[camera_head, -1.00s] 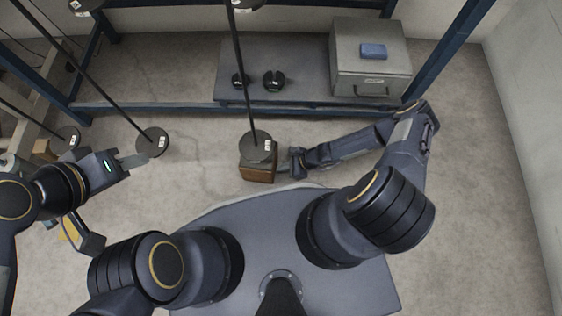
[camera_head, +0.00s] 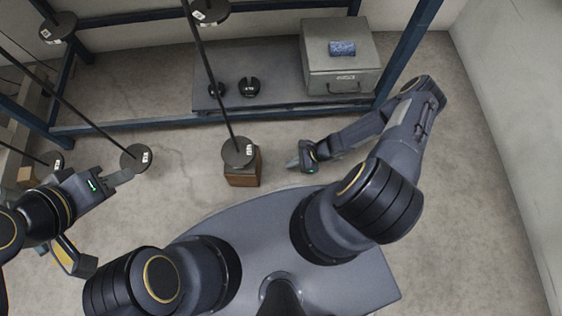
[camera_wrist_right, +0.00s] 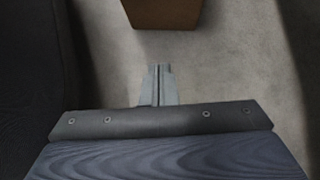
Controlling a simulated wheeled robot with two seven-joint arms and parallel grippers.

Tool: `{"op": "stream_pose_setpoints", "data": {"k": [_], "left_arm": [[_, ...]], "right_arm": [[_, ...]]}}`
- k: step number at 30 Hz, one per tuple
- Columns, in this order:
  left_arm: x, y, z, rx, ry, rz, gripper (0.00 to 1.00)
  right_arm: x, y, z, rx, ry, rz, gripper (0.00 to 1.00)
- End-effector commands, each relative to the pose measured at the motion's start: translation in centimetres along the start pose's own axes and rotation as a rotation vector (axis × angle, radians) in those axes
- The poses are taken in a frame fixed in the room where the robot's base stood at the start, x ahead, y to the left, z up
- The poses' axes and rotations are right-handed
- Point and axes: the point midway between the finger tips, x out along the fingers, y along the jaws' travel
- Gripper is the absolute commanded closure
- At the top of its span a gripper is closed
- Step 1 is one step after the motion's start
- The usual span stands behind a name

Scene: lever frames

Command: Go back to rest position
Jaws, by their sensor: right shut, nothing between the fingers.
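My right gripper (camera_head: 293,160) is to the right of a brown wooden block (camera_head: 243,174), with a strip of bare floor between them. The right wrist view shows its two grey fingers (camera_wrist_right: 158,84) pressed together with nothing between them. The block's lower edge (camera_wrist_right: 161,16) shows beyond the fingertips there. My left gripper (camera_head: 125,178) is at the left, its fingers pointing right, by the disc (camera_head: 137,158) at the foot of a slanted rod. Its fingers appear edge-on, so I cannot tell whether they are open.
A dark disc (camera_head: 238,151) at the foot of another rod sits above the block. A low blue-framed shelf (camera_head: 280,80) behind holds a grey metal box (camera_head: 345,75) with a blue item (camera_head: 342,48) on top, and black weights (camera_head: 249,87). The floor at right is clear.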

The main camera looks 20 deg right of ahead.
Motion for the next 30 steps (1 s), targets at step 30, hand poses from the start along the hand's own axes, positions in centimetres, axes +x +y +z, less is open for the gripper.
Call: {"op": "stream_pose_setpoints", "data": {"k": [30], "left_arm": [[-0.7, 0.3, -0.3, 0.000, 0.000, 0.000, 0.64]], "right_arm": [[-21.9, -9.7, 13.0, -0.676, 0.152, 0.033, 1.00]]}}
